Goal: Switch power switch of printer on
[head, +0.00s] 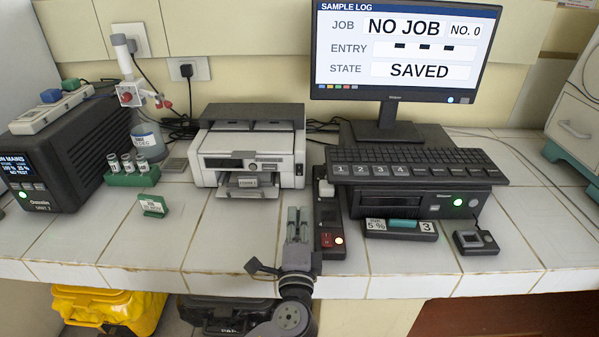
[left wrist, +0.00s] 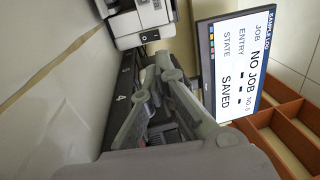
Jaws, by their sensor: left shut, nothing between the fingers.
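The printer (head: 250,140), white with a dark top, stands at the back of the tiled bench in the head view. The printer also shows at the top of the left wrist view (left wrist: 135,22). My left gripper (head: 297,212) is shut and empty, in front of the printer and a little to its right, apart from it. Its fingers (left wrist: 160,62) point toward the printer in the left wrist view. My right gripper is in neither view.
A black power strip (head: 327,213) with a red switch (head: 327,240) and a lit orange lamp lies just right of my gripper. A monitor (head: 405,45), keyboard (head: 415,160) and black box (head: 400,201) stand right.

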